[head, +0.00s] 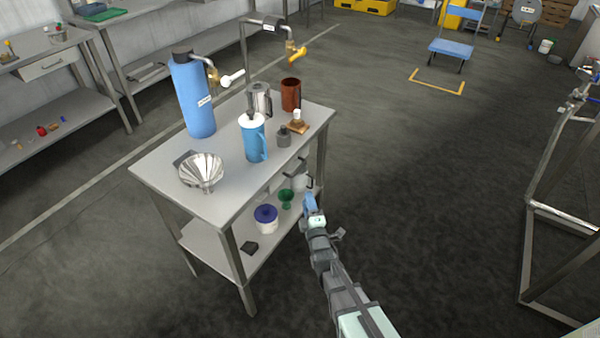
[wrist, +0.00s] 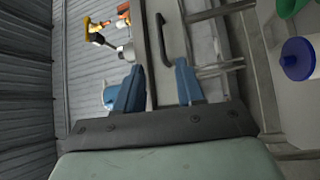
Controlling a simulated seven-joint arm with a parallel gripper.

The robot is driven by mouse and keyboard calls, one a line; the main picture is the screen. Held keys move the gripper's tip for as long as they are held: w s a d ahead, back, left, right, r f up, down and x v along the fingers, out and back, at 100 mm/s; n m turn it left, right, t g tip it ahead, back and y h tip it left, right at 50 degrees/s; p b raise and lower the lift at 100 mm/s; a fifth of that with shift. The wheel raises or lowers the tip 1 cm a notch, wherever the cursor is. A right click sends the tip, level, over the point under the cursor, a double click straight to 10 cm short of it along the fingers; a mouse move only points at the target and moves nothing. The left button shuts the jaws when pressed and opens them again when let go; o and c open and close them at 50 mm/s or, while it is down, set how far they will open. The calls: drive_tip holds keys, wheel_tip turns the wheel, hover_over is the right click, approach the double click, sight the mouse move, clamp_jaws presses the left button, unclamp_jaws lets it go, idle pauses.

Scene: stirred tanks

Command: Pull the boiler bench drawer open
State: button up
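The bench (head: 232,203) stands left of centre in the head view, with a grey metal top and a lower shelf. Its drawer (wrist: 153,60) shows in the wrist view as a grey front with a dark bow handle (wrist: 164,40). The handle also shows in the head view (head: 311,181), under the top's right edge. My gripper (wrist: 158,72) is open and empty, its two blue fingers apart. It faces the drawer front, and the handle lies ahead of the gap between the fingers, seemingly not touched. In the head view my gripper (head: 310,204) is just below the handle.
The top carries a blue cylinder (head: 192,100), a funnel (head: 202,172), a blue jug (head: 253,140) and a brown cup (head: 291,94). A white tub with a blue lid (head: 266,214) and a green funnel (head: 286,197) are on the shelf.

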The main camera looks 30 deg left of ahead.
drive_tip(key=x, duration=1.3)
drive_tip(key=shift+w+a, duration=0.25)
drive_tip(key=shift+c, duration=0.5)
clamp_jaws()
